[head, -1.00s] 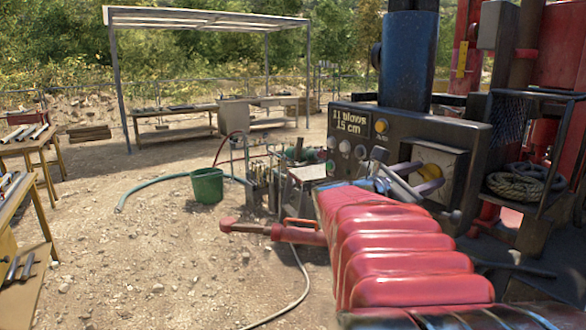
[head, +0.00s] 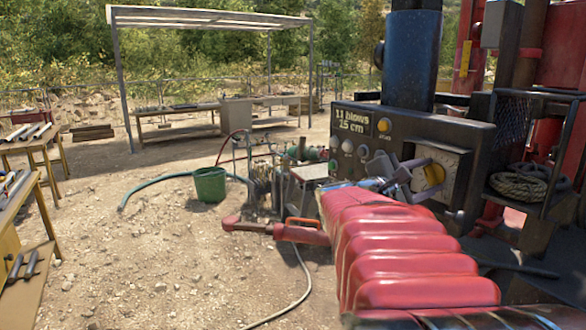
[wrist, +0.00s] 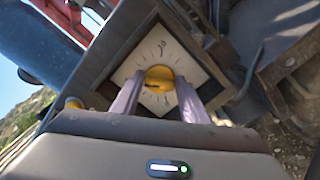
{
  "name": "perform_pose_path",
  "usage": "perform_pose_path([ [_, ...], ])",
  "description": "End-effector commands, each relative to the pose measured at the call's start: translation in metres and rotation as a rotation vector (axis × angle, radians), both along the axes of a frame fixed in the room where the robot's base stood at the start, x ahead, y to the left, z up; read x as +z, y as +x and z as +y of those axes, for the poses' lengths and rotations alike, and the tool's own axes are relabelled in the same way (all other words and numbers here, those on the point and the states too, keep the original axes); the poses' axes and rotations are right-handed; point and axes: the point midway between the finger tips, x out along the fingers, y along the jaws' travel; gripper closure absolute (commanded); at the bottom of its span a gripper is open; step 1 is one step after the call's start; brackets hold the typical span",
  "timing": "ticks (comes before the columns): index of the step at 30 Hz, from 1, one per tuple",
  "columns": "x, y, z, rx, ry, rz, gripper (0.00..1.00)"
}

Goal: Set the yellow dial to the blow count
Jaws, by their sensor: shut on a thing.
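The yellow dial (head: 434,172) sits on a pale square plate on the dark control panel (head: 464,150). In the wrist view the dial (wrist: 159,74) is round, with tick marks around it on the white plate (wrist: 180,47). A small dark mark shows low on its left side; I cannot read the scale surely. My gripper (head: 426,177) is shut on the dial; its two grey-violet fingers (wrist: 159,90) lie on either side of it.
An orange button (head: 384,125) and several pale knobs sit left of the dial. A blue column (head: 412,60) rises above the panel. A rack with coiled rope (head: 516,186) stands to the right. A green bucket (head: 209,184) stands on open gravel to the left.

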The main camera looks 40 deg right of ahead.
Motion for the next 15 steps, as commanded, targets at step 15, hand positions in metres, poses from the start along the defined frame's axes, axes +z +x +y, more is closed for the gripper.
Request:
perform_pose_path([
  [15, -0.0049, -0.0024, 0.0002, -0.004, -0.074, -0.482, 0.82],
])
